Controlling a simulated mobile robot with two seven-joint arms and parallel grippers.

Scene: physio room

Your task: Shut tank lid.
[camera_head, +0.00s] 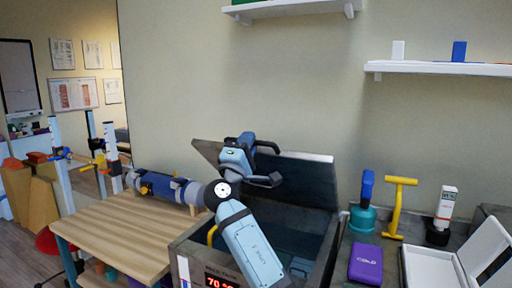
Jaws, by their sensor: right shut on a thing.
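The tank (190,258) is a dark open box with a red number display on its front, at the bottom centre. Its grey lid (312,180) stands raised and tilted at the back of the tank, leaving the dark inside visible. My right arm reaches up from the tank's front. My right gripper (275,164) is in front of the lid's middle, with dark fingers, shut on the lid; the exact contact is hard to see. A yellow curved piece (212,235) shows at the tank's left inner side, partly hidden by my arm. My left gripper is out of view.
A wooden table (125,222) with a blue and grey roll (160,187) stands left of the tank. On the right counter are a teal-based tool (362,217), a yellow T-shaped tool (397,205), a white bottle (446,205), a purple pack (366,263) and an open white case (430,268).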

